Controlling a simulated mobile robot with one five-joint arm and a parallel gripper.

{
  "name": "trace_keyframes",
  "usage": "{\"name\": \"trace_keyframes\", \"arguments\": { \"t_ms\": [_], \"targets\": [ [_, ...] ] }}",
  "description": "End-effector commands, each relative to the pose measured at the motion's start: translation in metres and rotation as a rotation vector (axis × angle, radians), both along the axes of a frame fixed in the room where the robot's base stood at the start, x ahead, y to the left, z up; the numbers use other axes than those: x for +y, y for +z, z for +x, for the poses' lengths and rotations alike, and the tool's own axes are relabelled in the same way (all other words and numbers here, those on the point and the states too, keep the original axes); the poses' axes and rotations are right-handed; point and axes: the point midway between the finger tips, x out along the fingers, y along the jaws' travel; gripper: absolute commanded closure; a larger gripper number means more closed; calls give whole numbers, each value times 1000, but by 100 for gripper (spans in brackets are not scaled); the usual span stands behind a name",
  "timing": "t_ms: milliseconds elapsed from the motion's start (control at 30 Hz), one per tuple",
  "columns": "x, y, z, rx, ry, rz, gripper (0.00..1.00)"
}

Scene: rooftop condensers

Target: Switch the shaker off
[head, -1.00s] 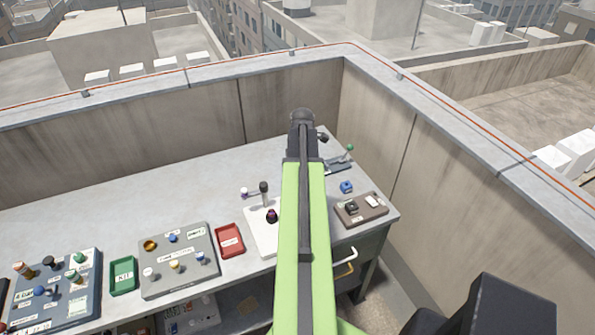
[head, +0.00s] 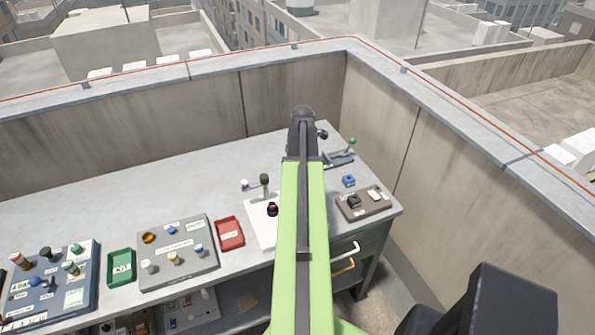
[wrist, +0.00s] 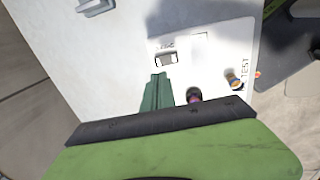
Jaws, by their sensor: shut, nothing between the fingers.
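A white panel, which I take to be the shaker (wrist: 207,43), lies under my gripper in the wrist view. It carries a small rocker switch (wrist: 166,60) with a label above it. I cannot read which way the rocker is set. A dark purple knob (wrist: 195,95) is to the right of my fingers, and a yellowish knob (wrist: 232,79) is farther right. My gripper (wrist: 158,80) is shut and empty, its green fingertips just below the switch in the picture. I cannot tell whether they touch it. In the head view my arm hides the gripper and part of the white plate (head: 257,232).
On the bench stand a red tray (head: 229,233), a green tray (head: 121,267), a grey knob panel (head: 177,252) and a brown switch box (head: 363,205). A blue knob (head: 348,181) is behind that box. The bench's back left is clear; a parapet (head: 180,110) stands behind it.

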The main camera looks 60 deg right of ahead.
Motion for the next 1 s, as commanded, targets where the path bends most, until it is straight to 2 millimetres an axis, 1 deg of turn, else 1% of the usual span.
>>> {"name": "trace_keyframes", "arguments": {
  "t_ms": [33,300,433,500,567,867,933,1000],
  "targets": [
    [-2,-21,2,0,0,0,100],
    [-8,-79,9,0,-1,0,100],
    [-11,-100,12,0,-2,-1,100],
    [-11,-106,13,0,-2,-1,100],
    [-12,-108,14,0,-2,-1,100],
    [-12,-106,14,0,-3,0,100],
    [-11,-107,17,6,2,4,100],
    [-8,-110,27,25,16,18,100]
  ]
}}
